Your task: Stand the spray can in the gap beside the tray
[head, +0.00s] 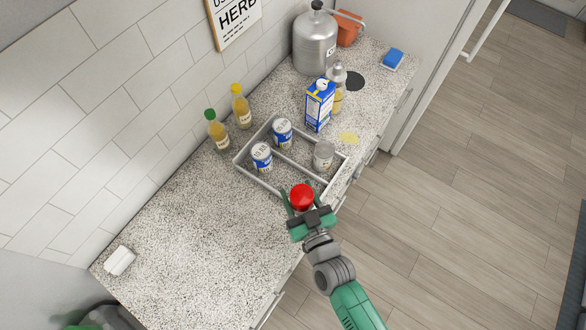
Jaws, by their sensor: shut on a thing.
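A red, round-topped thing (302,194), which I take to be the spray can, is between the fingers of my gripper (301,196). My gripper is shut on it. I see it mostly from above, so its lower body and base are hidden. It is at the near corner of the grey tray (252,142), and I cannot tell if it touches the tray or the counter. The tray has dividers and holds two blue-and-white cans (262,157) (282,133) and a clear jar with a grey top (323,155).
Two yellow bottles (217,130) (241,107) stand behind the tray by the wall. A blue carton (319,104), a clear bottle (338,77) and a metal canister (316,42) stand beyond it. A yellow note (349,138) lies nearby. The counter's left (190,240) is mostly clear.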

